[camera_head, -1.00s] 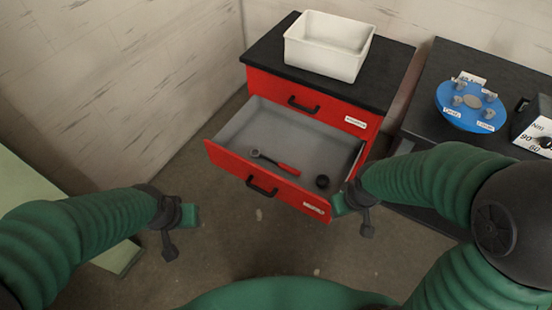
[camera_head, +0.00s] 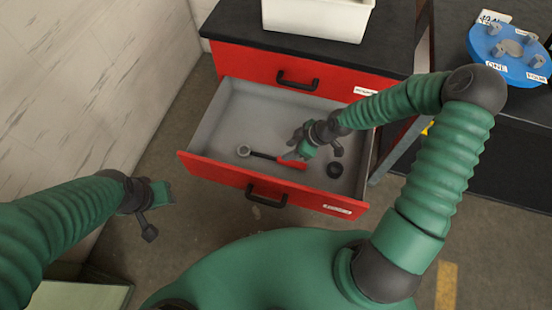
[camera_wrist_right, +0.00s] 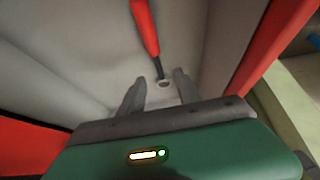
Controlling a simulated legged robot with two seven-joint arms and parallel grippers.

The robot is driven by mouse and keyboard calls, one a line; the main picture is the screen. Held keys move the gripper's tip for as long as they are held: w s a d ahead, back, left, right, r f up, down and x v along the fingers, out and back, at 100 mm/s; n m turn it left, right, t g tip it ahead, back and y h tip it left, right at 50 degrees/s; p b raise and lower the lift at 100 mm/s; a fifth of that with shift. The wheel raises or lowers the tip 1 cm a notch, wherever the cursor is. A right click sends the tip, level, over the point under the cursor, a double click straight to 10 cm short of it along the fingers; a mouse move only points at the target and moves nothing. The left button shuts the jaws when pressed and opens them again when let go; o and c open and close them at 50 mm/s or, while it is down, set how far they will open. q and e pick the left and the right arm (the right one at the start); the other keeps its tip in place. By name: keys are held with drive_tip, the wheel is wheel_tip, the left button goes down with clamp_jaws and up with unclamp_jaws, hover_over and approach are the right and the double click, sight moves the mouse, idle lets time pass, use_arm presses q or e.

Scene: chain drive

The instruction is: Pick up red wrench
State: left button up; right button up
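The red wrench (camera_head: 291,163) lies in the open drawer, its round grey head (camera_head: 243,151) to the left and its red handle to the right. In the right wrist view, its red handle (camera_wrist_right: 146,27) runs down from the top edge, with a dark shaft leading to a small ring near my fingertips. My right gripper (camera_head: 293,148) is inside the drawer, just above the handle side of the wrench, partly covering it. In the right wrist view its fingers (camera_wrist_right: 158,84) are spread and hold nothing. My left gripper (camera_head: 152,208) is outside the drawer, left; its fingers are unclear.
The red drawer's front wall (camera_head: 225,178) and side walls surround the wrench. A white bin (camera_head: 315,20) stands on the cabinet top. A blue disc (camera_head: 510,52) sits on the table at right.

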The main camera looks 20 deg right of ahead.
drive_tip(key=b, duration=0.2)
hover_over(274, 158)
drive_tip(key=s+d, duration=0.2)
wheel_tip(274, 158, down, 6)
drive_tip(key=shift+r, duration=0.1)
drive_tip(key=shift+w+a, duration=0.1)
drive_tip(key=shift+a, duration=0.1)
drive_tip(key=shift+a+f, duration=0.1)
drive_tip(key=shift+f, duration=0.35)
drive_tip(key=x, duration=0.1)
drive_tip(key=b+x, duration=0.1)
drive_tip(key=x, duration=0.2)
drive_tip(key=shift+w+d+f+b, duration=0.25)
drive_tip(key=shift+d+b, duration=0.05)
drive_tip(key=shift+b, duration=0.1)
use_arm(q)
drive_tip(key=x, duration=0.4)
drive_tip(key=shift+s+f, duration=0.3)
drive_tip(key=shift+f, duration=0.05)
use_arm(e)
drive_tip(key=shift+r, duration=0.1)
use_arm(q)
drive_tip(key=shift+a, duration=0.1)
use_arm(e)
clamp_jaws()
